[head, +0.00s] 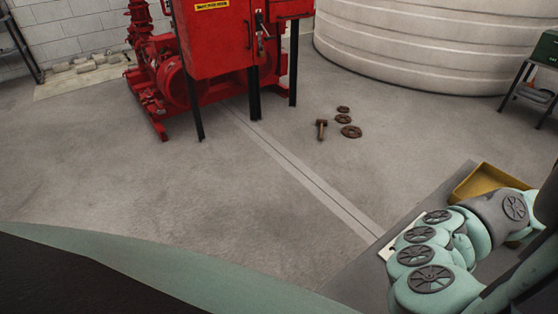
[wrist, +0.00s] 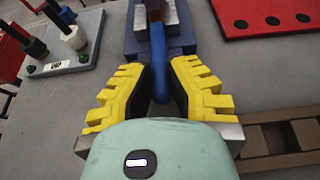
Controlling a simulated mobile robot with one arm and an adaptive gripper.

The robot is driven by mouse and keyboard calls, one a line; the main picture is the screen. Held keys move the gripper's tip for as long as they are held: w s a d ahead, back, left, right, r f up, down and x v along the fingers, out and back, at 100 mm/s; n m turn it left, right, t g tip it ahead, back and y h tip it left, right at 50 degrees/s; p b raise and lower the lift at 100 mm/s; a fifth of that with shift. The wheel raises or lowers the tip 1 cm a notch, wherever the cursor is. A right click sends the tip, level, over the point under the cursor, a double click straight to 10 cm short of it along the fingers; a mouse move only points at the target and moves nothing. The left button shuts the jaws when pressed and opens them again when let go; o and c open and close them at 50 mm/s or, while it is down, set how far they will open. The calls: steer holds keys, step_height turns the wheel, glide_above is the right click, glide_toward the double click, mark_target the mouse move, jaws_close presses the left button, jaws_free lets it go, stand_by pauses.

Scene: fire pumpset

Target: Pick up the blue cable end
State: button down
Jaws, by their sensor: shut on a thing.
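The blue cable end (wrist: 158,45) shows in the wrist view as a thick blue piece running between the fingers and up to a grey metal part on a dark blue block (wrist: 128,45). My gripper (wrist: 161,78), with yellow stepped fingers and black pads, is shut on the blue cable end. I cannot tell whether the cable is free of the block. In the head view my arm covers the spot, and neither gripper nor cable shows.
A grey board with upright pegs (wrist: 72,45) stands at the left of the wrist view. A red panel with black dots (wrist: 265,15) lies upper right, and a brown slotted frame (wrist: 280,140) lower right. In the head view a yellow tray (head: 472,183) sits on the table beside my arm.

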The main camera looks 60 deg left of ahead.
steer(key=shift+r, duration=0.9)
steer(key=shift+s+a+r, duration=0.1)
steer(key=shift+s+r, duration=0.1)
steer(key=s+a, duration=0.1)
steer(key=s, duration=0.4)
steer(key=s+a+r, duration=0.1)
steer(key=s, duration=0.4)
steer(key=s+a+p, duration=0.1)
steer(key=s, duration=0.4)
steer(key=shift+a+r, duration=0.15)
steer(key=shift+r, duration=0.05)
